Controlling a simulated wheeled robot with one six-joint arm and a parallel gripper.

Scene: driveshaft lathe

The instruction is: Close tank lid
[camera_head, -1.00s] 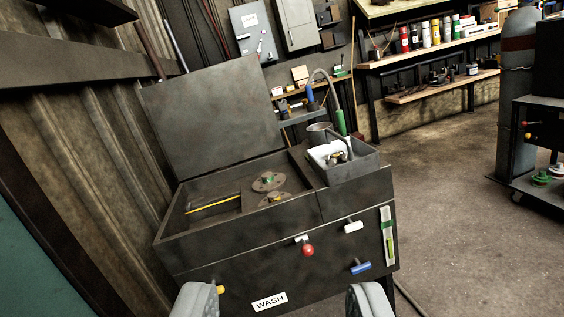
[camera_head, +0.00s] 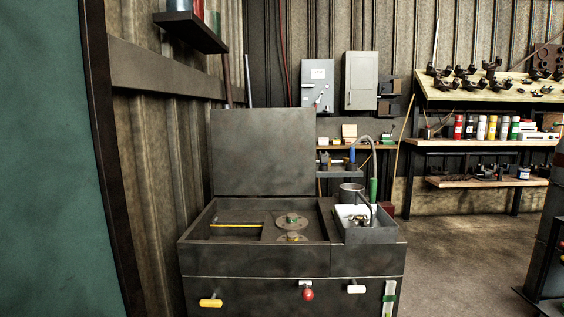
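The wash tank (camera_head: 255,262) is a dark grey box standing ahead of me, left of the picture's middle. Its flat lid (camera_head: 263,152) stands open and upright at the back of the tank. The open basin shows a yellow strip (camera_head: 236,225) and two round fittings, one with a green centre (camera_head: 291,219) and one with a yellow centre (camera_head: 293,237). My gripper is not in view. The tank's lower front is cut off by the bottom edge.
A side compartment (camera_head: 384,235) with a hose and a white item adjoins the tank's right. A teal panel (camera_head: 50,160) stands close at left.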

